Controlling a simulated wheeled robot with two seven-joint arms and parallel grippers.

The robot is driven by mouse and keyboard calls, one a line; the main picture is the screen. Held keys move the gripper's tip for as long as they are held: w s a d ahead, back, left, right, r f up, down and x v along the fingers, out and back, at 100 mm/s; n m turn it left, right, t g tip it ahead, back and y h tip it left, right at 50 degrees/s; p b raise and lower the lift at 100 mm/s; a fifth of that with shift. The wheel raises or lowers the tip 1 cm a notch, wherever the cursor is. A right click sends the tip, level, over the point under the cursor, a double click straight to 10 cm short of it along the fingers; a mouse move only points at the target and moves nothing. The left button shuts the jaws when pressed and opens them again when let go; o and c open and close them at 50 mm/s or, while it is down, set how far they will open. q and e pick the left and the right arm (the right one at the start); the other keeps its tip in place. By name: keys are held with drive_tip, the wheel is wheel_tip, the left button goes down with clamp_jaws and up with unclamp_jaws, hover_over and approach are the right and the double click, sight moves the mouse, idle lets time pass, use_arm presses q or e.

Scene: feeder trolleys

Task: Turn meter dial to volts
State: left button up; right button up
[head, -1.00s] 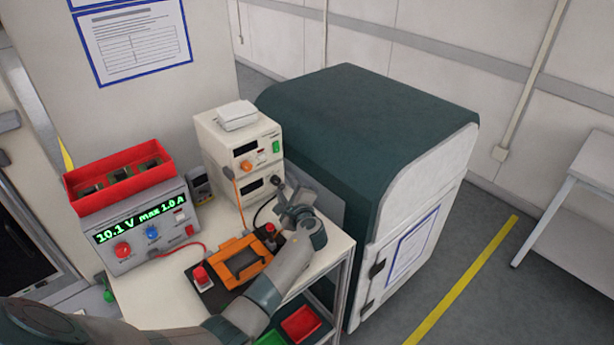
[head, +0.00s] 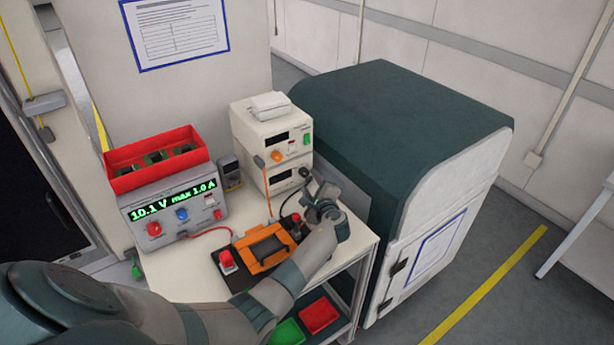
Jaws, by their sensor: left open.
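Two stacked cream instruments (head: 252,150) stand at the back of the trolley top. The lower one has a dark display and a black round knob (head: 305,173) at its right front. A small dark handheld meter (head: 230,172) stands upright between them and the grey power supply; its dial setting is too small to read. I cannot tell which of these is the task's meter. My left gripper (head: 314,194) is open and empty, just in front of the black knob; I cannot tell whether it touches. My right gripper is not in view.
The grey power supply (head: 172,222) reads 10.1 V and carries a red bin (head: 152,182). An orange fixture (head: 262,247) with red buttons lies under my left forearm. A dark green cabinet (head: 400,120) stands close on the right. Red and green bins sit on the lower shelf.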

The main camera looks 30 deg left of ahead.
sight(305, 174)
use_arm(q)
drive_tip(key=shift+x, duration=2.5)
drive_tip(key=shift+c, duration=0.4)
drive_tip(key=c, duration=1)
